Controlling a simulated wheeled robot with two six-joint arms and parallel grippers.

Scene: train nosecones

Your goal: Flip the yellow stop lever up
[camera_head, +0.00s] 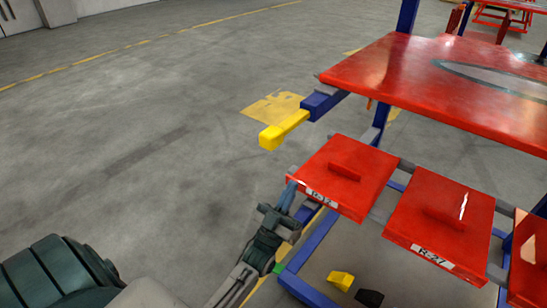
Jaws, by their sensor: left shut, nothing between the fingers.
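The yellow stop lever (283,131) sticks out from a blue bracket (322,103) at the near left corner of the red table. It lies roughly level, pointing left and toward me. My left gripper (287,198) is below the lever in the picture, apart from it, beside the left edge of the nearest red panel. Its fingers are shut and empty. Whether the fingertips touch the panel is hard to tell. My right gripper is not in view.
The red tabletop (415,82) stands on blue posts. Red panels with handles (349,176) (440,222) line its near side on a blue frame (308,244). A small yellow block (341,280) and a black one (369,298) show low down. Open grey floor (130,130) lies left.

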